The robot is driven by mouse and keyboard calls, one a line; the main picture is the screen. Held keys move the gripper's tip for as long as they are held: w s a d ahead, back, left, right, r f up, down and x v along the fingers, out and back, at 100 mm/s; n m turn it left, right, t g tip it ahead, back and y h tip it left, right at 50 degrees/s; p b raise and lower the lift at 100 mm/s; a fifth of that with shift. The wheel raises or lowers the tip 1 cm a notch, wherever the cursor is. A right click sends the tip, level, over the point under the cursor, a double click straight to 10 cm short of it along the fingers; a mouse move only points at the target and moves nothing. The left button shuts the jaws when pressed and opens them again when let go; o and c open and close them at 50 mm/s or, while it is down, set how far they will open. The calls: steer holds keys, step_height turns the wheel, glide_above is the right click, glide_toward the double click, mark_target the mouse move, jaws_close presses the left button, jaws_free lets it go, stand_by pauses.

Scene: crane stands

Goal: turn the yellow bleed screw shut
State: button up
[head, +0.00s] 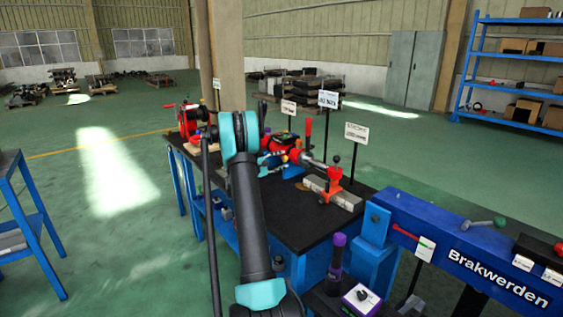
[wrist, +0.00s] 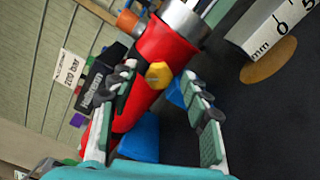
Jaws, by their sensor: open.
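The yellow bleed screw (wrist: 159,75) is a hex head on the side of a red cylinder body (wrist: 168,48) in the wrist view. My gripper (wrist: 158,82) is open, with one finger on each side of the screw in the picture. I cannot tell how far the fingertips are from the screw, and no contact is visible. In the head view the red cylinder (head: 291,170) lies on the dark bench, partly behind my arm. The screw cannot be made out there.
The black-topped bench (head: 290,215) holds a red clamp on a grey block (head: 338,196). A red machine (head: 188,120) stands at its far left end. Sign cards (head: 328,99) rise on thin posts behind. A blue beam marked "Brakwerden" (head: 460,245) is at right.

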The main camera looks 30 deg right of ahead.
steer(key=a, duration=1.1)
steer(key=shift+s+a, duration=0.3)
steer(key=shift+s, duration=0.15)
steer(key=d+n, duration=0.2)
steer(key=d, duration=0.2)
steer(key=w+d+n, duration=0.1)
steer(key=d+n, duration=0.1)
steer(key=d, duration=0.3)
steer(key=d+n, duration=0.2)
steer(key=d, duration=0.2)
steer(key=shift+w+d+f, duration=0.25)
steer(key=shift+w, duration=0.05)
steer(key=shift+c, duration=0.4)
jaws_close()
steer(key=shift+m, duration=1.5)
